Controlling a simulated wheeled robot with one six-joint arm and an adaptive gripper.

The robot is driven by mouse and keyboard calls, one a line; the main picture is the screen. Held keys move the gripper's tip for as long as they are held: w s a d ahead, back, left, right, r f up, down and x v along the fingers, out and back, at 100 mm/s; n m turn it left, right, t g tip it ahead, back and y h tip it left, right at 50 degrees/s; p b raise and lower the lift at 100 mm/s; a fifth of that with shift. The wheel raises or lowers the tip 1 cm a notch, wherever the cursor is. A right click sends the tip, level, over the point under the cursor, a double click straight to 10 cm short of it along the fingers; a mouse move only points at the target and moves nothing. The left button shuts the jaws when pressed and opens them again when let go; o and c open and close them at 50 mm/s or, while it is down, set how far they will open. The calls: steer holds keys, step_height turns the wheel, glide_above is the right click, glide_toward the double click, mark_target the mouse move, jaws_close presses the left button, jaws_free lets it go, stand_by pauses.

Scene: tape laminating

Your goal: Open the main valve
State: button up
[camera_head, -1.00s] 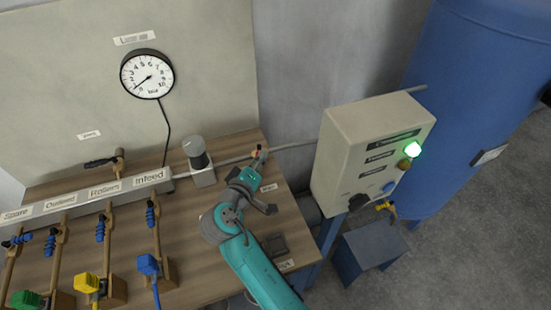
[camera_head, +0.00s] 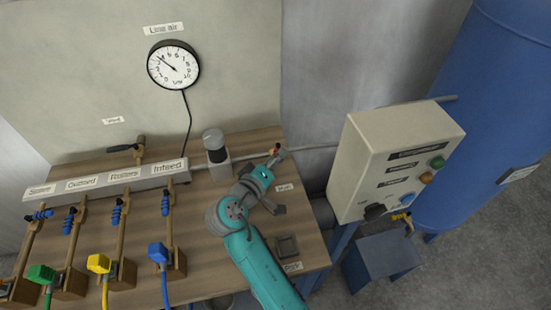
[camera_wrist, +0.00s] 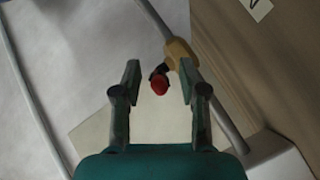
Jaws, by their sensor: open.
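The main valve (camera_head: 276,151) sits on the grey pipe at the board's back right corner, with a small red part showing. In the wrist view, its brass-coloured body (camera_wrist: 180,52) is on the pipe, and a red-tipped handle (camera_wrist: 159,86) on a dark stem points towards the camera. My gripper (camera_wrist: 159,76) is open, with one finger on each side of the red tip and a visible gap on both sides. In the head view, my gripper (camera_head: 272,163) is right at the valve and partly covers it.
A control box (camera_head: 390,165) with several buttons stands to the right, before a blue tank (camera_head: 480,110). A round gauge (camera_head: 174,65) hangs on the back panel. A grey cylinder-topped unit (camera_head: 216,155) stands left of my gripper. Hose-fitted branches are on the left.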

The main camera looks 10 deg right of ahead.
steer(key=v, duration=1.2)
